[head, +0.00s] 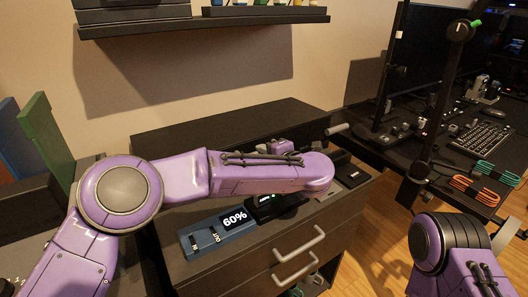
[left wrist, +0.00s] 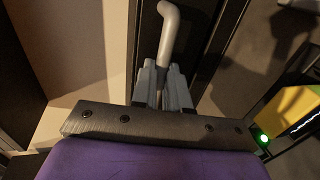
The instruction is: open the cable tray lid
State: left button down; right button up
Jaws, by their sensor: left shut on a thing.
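A grey bent handle (head: 337,129) shows at the back right of the dark cabinet, by a long black panel (head: 225,126) that looks like the cable tray lid. How far the lid is open I cannot tell. My left gripper (head: 312,138) is mostly hidden behind my purple forearm in the head view. In the left wrist view its two grey fingers (left wrist: 162,88) are shut on the lower part of the handle (left wrist: 169,25), whose bent end sticks out beyond them. My right gripper is out of view; only part of the right arm shows at the lower right.
A blue device reading 60% (head: 222,232) lies on the cabinet top below my left arm. Drawer handles (head: 298,243) are on the cabinet front. A black desk (head: 445,165) with a keyboard (head: 480,137) and coiled cables (head: 475,190) stands at the right. A wall shelf (head: 205,24) hangs above.

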pick_arm(q)
jog(key=w+a+r+g+h+p, duration=0.1)
jog(key=r+g+p, duration=0.1)
jog(key=r+p, duration=0.5)
jog(key=w+a+r+g+h+p, duration=0.1)
jog(key=w+r+g+h+p, duration=0.1)
jog(key=r+p, duration=0.6)
jog(key=p, duration=0.3)
jog(key=shift+w+a+r, duration=0.15)
jog(key=shift+a+r, duration=0.05)
jog(key=shift+r, duration=0.1)
